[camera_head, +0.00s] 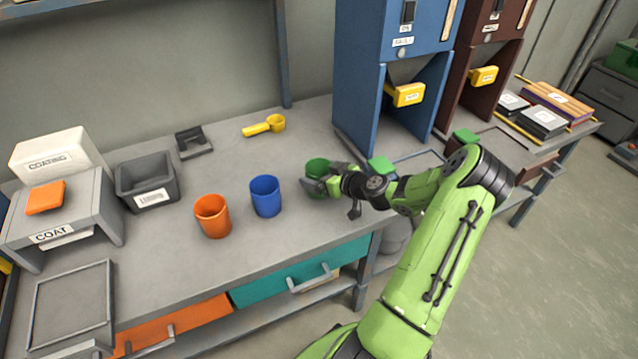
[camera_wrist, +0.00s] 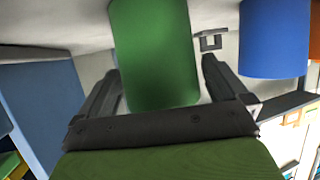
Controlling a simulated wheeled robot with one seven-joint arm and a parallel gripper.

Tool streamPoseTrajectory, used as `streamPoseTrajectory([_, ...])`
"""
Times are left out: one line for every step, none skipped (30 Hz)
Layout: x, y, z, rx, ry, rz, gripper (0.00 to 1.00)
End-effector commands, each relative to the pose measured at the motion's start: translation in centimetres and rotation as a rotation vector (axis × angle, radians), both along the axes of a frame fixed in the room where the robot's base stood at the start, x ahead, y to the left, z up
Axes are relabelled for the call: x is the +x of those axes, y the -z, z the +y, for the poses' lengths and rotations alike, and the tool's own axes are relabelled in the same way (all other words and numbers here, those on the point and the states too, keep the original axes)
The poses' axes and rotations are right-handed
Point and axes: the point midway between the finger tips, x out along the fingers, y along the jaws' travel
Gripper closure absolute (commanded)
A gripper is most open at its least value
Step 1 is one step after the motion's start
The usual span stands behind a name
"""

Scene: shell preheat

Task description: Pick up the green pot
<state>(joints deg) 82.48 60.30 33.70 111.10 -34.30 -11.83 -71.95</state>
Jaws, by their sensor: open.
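The green pot (camera_head: 317,168) stands on the grey workbench, to the right of a blue pot. My gripper (camera_head: 328,183) is at the pot's near right side and hides part of it. In the wrist view the green pot (camera_wrist: 155,55) fills the space ahead of and between the two fingers of my gripper (camera_wrist: 160,88). The fingers are apart, one on each side of the pot's lower part in the picture. I cannot tell whether either finger touches it.
The blue pot (camera_head: 265,196) and an orange pot (camera_head: 212,215) stand to the left. A yellow scoop (camera_head: 264,126) lies behind. A blue dispenser (camera_head: 362,85) rises to the right. A dark grey bin (camera_head: 147,182) and a COAT stand (camera_head: 62,215) are further left.

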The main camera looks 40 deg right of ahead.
Motion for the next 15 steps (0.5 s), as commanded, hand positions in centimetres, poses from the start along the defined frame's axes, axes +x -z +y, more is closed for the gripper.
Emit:
streamPoseTrajectory([0.68,0.36,0.06,0.0,-0.001,-0.001,0.0])
streamPoseTrajectory([0.89,0.48,0.03,0.0,0.0,0.0,0.0])
streamPoseTrajectory([1.06,0.54,0.02,0.001,0.0,0.0,0.0])
streamPoseTrajectory([1.12,0.54,0.0,0.001,0.001,0.0,0.0])
streamPoseTrajectory([1.13,0.52,0.0,0.001,0.001,0.0,0.0])
streamPoseTrajectory([1.11,0.49,-0.01,0.001,0.001,0.001,0.0])
streamPoseTrajectory([1.1,0.48,-0.01,0.001,0.001,0.001,0.0])
streamPoseTrajectory([1.09,0.47,0.0,0.001,0.001,0.001,0.0])
streamPoseTrajectory([1.08,0.47,0.0,0.001,0.001,0.001,0.02])
streamPoseTrajectory([1.08,0.47,0.0,0.001,0.001,0.001,0.06])
streamPoseTrajectory([1.08,0.47,0.0,0.001,0.001,0.001,0.11])
streamPoseTrajectory([1.07,0.47,0.0,0.001,0.001,0.001,0.17])
streamPoseTrajectory([1.08,0.46,0.0,0.0,0.001,0.001,0.21])
streamPoseTrajectory([1.07,0.47,0.0,0.001,0.001,0.001,0.26])
streamPoseTrajectory([1.06,0.46,0.0,0.0,0.001,0.001,0.32])
